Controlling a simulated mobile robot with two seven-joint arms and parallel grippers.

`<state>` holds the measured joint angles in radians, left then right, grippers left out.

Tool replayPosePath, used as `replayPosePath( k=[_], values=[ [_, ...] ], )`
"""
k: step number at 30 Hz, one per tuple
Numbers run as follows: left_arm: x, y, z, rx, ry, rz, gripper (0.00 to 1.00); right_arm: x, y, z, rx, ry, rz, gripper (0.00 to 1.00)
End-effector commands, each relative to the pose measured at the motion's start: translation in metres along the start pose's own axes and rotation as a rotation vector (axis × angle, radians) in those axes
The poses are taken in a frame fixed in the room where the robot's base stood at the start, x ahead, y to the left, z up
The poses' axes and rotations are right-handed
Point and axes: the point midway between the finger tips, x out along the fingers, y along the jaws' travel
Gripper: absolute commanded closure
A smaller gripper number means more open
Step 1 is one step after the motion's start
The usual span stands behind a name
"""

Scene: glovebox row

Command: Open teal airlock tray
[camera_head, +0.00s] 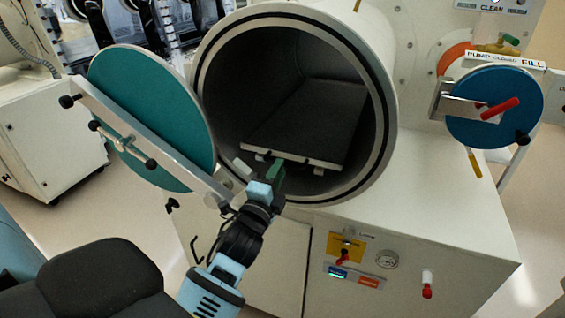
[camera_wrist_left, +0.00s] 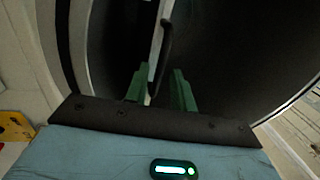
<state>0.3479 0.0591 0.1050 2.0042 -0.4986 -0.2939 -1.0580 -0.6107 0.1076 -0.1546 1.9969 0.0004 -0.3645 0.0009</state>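The teal airlock door (camera_head: 158,112) is swung open to the left of the round chamber mouth (camera_head: 388,110). A dark flat tray (camera_head: 315,115) with a pale front edge (camera_head: 318,161) lies inside the chamber. My left gripper (camera_head: 278,168) is at the chamber mouth, by the left part of the tray's front edge. In the left wrist view its two green fingers (camera_wrist_left: 159,90) stand apart, with a dark handle bar (camera_wrist_left: 166,45) reaching between them. I cannot tell whether they touch it. My right gripper is in neither view.
The open door's metal bar (camera_head: 150,140) with black knobs is close to my left wrist. A blue round door (camera_head: 494,106) with a red handle is at the right. A panel with a gauge (camera_head: 387,259) and switches is below the chamber. Floor shows at the left.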

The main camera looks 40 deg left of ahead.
Motion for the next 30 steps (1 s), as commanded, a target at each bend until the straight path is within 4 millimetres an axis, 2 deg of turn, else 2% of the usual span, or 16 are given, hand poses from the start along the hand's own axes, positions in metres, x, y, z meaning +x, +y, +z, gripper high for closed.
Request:
replayPosePath(
  k=[3,7,18,24,30],
  values=[
    [0.018,-0.002,0.000,0.000,0.000,-0.002,0.75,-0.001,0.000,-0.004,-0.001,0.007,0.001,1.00],
    [0.029,-0.001,0.000,0.000,0.000,-0.001,0.75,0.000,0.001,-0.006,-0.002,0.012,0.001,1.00],
    [0.034,0.000,0.000,0.000,0.000,0.000,0.75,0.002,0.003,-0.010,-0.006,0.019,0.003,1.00],
    [0.034,0.000,0.000,0.000,0.000,0.000,1.00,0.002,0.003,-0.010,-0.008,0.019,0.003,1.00],
    [0.034,0.000,0.000,0.000,0.000,0.000,1.00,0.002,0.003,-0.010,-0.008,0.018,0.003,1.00]
  ],
)
